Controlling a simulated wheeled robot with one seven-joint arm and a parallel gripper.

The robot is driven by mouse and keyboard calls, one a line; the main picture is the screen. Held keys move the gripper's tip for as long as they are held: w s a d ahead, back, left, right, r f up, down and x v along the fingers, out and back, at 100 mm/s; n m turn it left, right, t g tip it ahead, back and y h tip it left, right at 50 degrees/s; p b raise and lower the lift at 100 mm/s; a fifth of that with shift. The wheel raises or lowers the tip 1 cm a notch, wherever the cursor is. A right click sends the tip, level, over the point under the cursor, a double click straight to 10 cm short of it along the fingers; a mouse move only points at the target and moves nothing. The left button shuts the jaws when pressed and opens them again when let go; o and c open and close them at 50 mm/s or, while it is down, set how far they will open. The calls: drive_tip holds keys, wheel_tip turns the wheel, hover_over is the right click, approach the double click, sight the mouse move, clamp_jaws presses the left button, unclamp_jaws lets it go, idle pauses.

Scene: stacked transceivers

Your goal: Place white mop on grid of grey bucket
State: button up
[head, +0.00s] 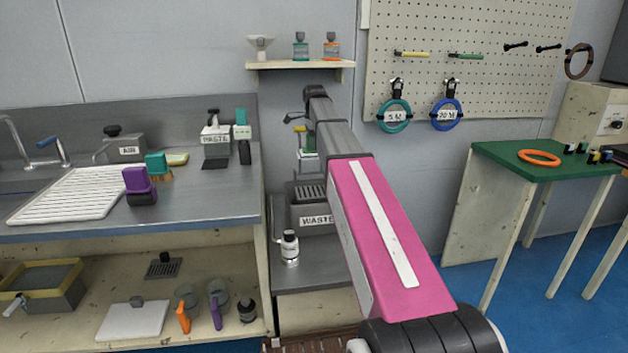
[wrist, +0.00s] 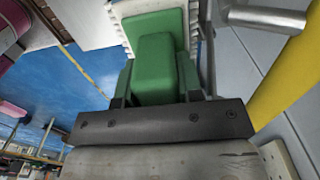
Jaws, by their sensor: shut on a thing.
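My gripper (wrist: 154,88) is shut on the green handle (wrist: 157,70) of a piece with white ribbed edges, which looks like the white mop (wrist: 197,28). In the head view, the mop (head: 307,162) hangs as a small pale block in the gap left of my arm, above the grey bucket and apart from it as far as I can tell. My arm partly hides the mop and my gripper there. The grey bucket (head: 297,220) has a WASTE label and a dark slotted grid (head: 309,193) on top. My arm covers its right side.
The higher sink counter (head: 215,200) is close on the left. A shelf (head: 300,65) with bottles is above. A green table (head: 540,165) stands at right.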

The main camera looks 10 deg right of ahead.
wheel_tip(320, 180, down, 16)
drive_tip(key=shift+r, duration=0.2)
idle(0.4)
drive_tip(key=shift+f, duration=0.15)
drive_tip(key=o, duration=0.9)
drive_tip(key=shift+o, duration=0.2)
wheel_tip(320, 180, up, 12)
drive_tip(key=shift+r, duration=0.2)
